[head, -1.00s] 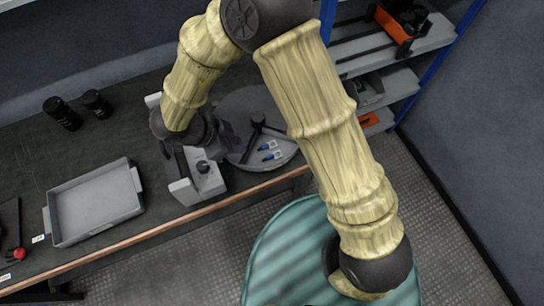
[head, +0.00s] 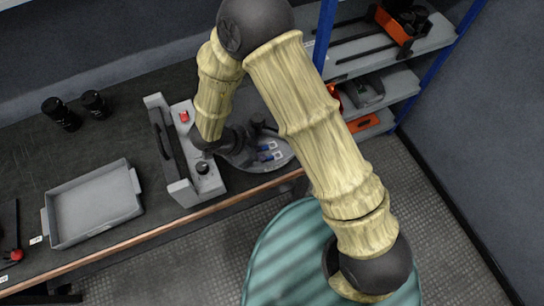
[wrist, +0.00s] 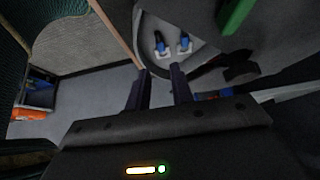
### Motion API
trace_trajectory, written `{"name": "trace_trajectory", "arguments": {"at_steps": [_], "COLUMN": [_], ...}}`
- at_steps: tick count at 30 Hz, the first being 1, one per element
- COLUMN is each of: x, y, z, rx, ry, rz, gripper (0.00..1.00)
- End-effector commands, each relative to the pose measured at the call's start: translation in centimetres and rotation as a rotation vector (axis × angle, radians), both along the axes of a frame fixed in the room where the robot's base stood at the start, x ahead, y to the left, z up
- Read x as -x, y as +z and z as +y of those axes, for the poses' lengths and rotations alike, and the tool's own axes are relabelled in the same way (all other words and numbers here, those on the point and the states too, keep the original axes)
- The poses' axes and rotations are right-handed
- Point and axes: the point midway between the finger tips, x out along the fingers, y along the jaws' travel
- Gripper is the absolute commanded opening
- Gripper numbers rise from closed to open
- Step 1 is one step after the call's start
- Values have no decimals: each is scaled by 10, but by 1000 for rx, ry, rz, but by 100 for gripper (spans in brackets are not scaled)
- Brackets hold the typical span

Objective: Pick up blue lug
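Two small blue lugs with pale ends lie side by side on a round grey tray (head: 233,100). In the head view one blue lug (head: 266,147) is just above the other blue lug (head: 268,157). In the wrist view they show beyond my fingertips, a left blue lug (wrist: 160,46) and a right blue lug (wrist: 184,43). My gripper (wrist: 160,70) is open, with two dark fingers apart and nothing between them. It is at the tray's left side in the head view, short of the lugs. My wrist hides part of the tray.
A grey box fixture (head: 180,150) with a red button (head: 184,116) stands left of my wrist. A black tool (head: 258,126) lies on the round tray near the lugs. A grey rectangular tray (head: 95,205) and black cylinders (head: 62,113) are farther left. Shelves (head: 385,90) stand right.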

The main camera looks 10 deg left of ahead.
Motion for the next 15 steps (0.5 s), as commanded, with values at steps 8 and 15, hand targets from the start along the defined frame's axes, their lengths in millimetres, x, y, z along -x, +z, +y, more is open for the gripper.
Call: {"name": "trace_trajectory", "arguments": {"at_steps": [8,15], "x": [-5,-5], "y": [-14,-16], "z": [-8,-8], "rx": [0,1], "ry": [1,0], "rz": [-1,-1], "gripper": [23,23]}}
